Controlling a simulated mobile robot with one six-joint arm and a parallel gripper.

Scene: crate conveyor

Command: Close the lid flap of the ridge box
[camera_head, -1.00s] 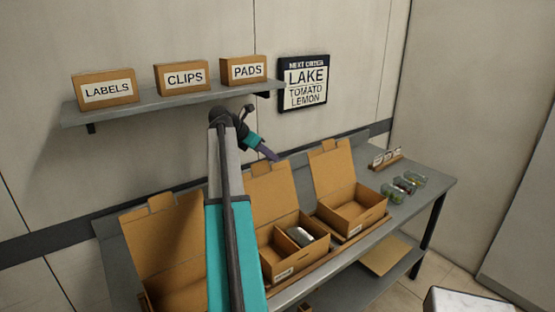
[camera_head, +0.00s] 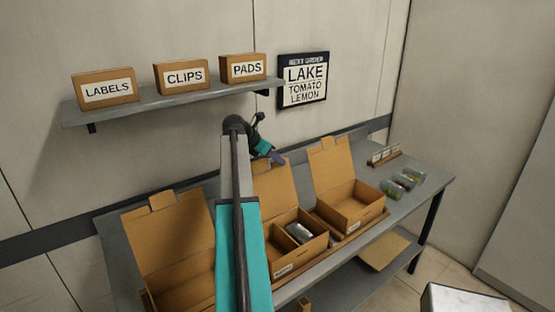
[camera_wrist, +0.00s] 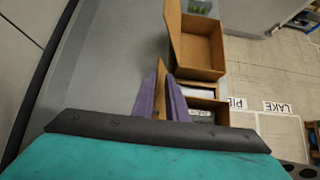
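Three cardboard boxes with raised lids stand in a row: a left box (camera_head: 180,289), a middle box (camera_head: 312,249) and a right box (camera_head: 371,208). I cannot read which is the ridge box. The middle box holds a grey item (camera_head: 299,233), and its lid (camera_head: 275,185) stands up, partly behind my arm. My gripper (camera_head: 277,158) is beside the top of that lid. In the wrist view the purple fingers of my gripper (camera_wrist: 162,85) are apart, with a lid edge (camera_wrist: 162,72) showing between or just beyond them; contact is unclear.
A shelf (camera_head: 180,103) with several labelled cartons and a sign (camera_head: 303,81) are on the wall behind. Several small jars (camera_head: 404,183) sit at the right end of the grey table (camera_head: 435,185). A cardboard sheet (camera_head: 383,251) lies on the lower shelf.

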